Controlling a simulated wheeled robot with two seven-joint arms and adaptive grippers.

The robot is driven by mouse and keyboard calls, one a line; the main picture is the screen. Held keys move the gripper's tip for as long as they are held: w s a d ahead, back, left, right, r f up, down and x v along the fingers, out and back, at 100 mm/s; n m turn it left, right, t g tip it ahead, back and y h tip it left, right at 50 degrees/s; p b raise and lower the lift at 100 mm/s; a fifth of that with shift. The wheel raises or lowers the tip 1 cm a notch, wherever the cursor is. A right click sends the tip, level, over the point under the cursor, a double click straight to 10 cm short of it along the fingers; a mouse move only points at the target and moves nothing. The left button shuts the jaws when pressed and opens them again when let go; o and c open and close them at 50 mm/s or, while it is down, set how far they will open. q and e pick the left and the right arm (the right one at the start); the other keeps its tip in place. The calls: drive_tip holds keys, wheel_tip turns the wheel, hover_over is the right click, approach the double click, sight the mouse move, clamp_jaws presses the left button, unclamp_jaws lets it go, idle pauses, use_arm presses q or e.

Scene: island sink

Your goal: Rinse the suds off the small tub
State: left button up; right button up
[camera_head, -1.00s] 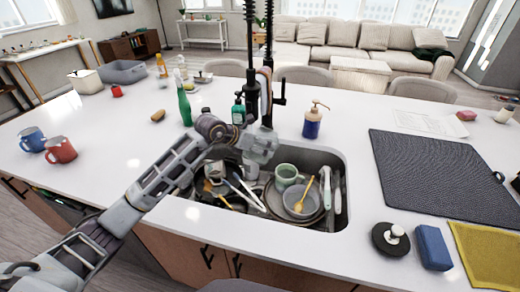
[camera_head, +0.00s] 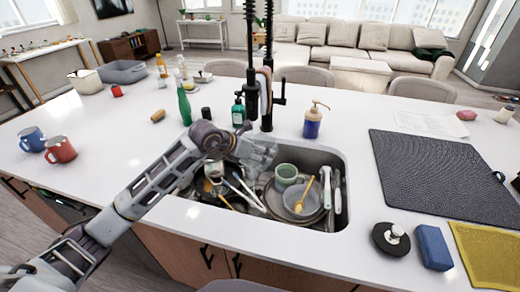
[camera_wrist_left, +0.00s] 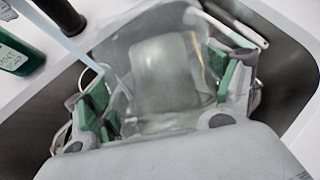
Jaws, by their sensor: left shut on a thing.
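My left gripper (camera_head: 250,152) is over the sink (camera_head: 340,212), just below and in front of the black tap (camera_head: 266,122). It is shut on a clear, see-through tub (camera_wrist_left: 165,75), which is tilted and fills the middle of the left wrist view between the green-padded fingers (camera_wrist_left: 165,100). In that view a pale streak like running water crosses from the upper left to the tub. The tub looks hazy; whether suds are on it I cannot tell. My right gripper is not in view.
The sink holds a green mug (camera_head: 287,177), a grey bowl (camera_head: 301,198), plates and utensils. A green bottle (camera_head: 184,105) and soap dispenser (camera_head: 312,122) stand behind it. Right are a dark mat (camera_head: 440,180), blue sponge (camera_head: 433,248) and yellow cloth (camera_head: 490,255).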

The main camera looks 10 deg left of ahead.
use_arm(q)
drive_tip(key=shift+s+d+b, duration=0.1)
drive_tip(key=shift+s+b, duration=0.2)
drive_tip(key=shift+s, duration=1.9)
drive_tip(key=shift+r, duration=0.1)
